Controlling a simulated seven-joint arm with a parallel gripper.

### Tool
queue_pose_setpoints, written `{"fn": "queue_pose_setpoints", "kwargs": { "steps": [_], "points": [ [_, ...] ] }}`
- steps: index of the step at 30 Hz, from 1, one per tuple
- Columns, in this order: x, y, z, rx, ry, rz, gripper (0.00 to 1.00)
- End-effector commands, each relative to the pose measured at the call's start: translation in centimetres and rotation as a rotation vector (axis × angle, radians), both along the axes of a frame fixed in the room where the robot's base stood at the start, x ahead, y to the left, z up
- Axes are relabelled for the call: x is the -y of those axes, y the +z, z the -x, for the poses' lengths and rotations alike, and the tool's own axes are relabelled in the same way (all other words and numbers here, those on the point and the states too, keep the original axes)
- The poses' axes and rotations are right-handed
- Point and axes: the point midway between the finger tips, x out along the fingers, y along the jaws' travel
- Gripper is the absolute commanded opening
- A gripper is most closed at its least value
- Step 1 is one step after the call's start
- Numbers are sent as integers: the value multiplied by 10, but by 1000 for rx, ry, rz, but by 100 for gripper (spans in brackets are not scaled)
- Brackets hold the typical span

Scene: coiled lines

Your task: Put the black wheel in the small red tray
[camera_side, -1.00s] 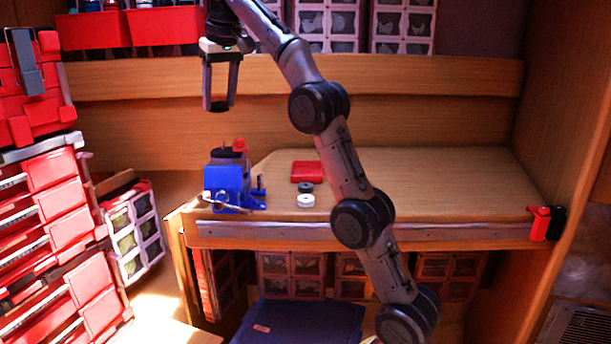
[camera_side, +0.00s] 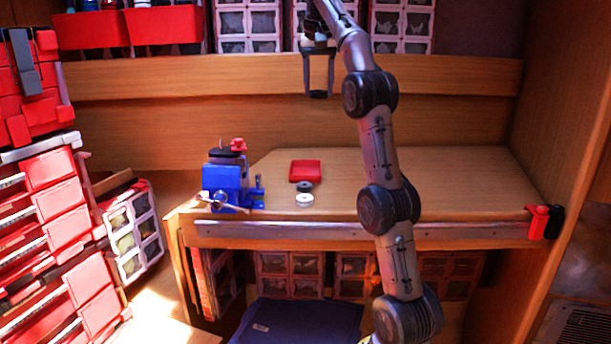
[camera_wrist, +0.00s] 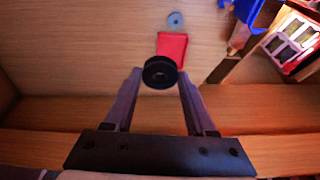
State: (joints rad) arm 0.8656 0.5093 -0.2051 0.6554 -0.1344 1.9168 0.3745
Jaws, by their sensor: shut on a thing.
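My gripper (camera_side: 318,92) is shut on the black wheel (camera_wrist: 160,72), which sits between the fingertips in the wrist view. In the side view the wheel shows as a small dark shape (camera_side: 318,95) at the fingertips, high above the bench. The small red tray (camera_side: 305,171) lies on the bench below. It also shows just beyond the wheel in the wrist view (camera_wrist: 172,44), partly covered by the wheel. The visible part of the tray is empty.
A grey wheel (camera_side: 304,187) and a white wheel (camera_side: 304,200) lie in front of the tray. A blue vise (camera_side: 227,184) stands to the left. The bench top (camera_side: 430,185) to the right is clear. A wooden ledge (camera_side: 430,85) runs along the back.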

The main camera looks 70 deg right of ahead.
Motion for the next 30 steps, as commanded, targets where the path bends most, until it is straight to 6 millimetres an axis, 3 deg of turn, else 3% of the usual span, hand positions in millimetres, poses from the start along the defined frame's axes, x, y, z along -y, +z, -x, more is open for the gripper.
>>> {"fn": "queue_pose_setpoints", "kwargs": {
  "steps": [1, 12, 24, 30],
  "points": [
    [6, 0, 10, 0, -34, 0, 2],
    [3, -28, 7, -1, -21, -2, 2],
    [2, -111, 6, -1, -21, -2, 2],
    [5, -134, 4, 0, -20, 0, 2]
  ]
}}
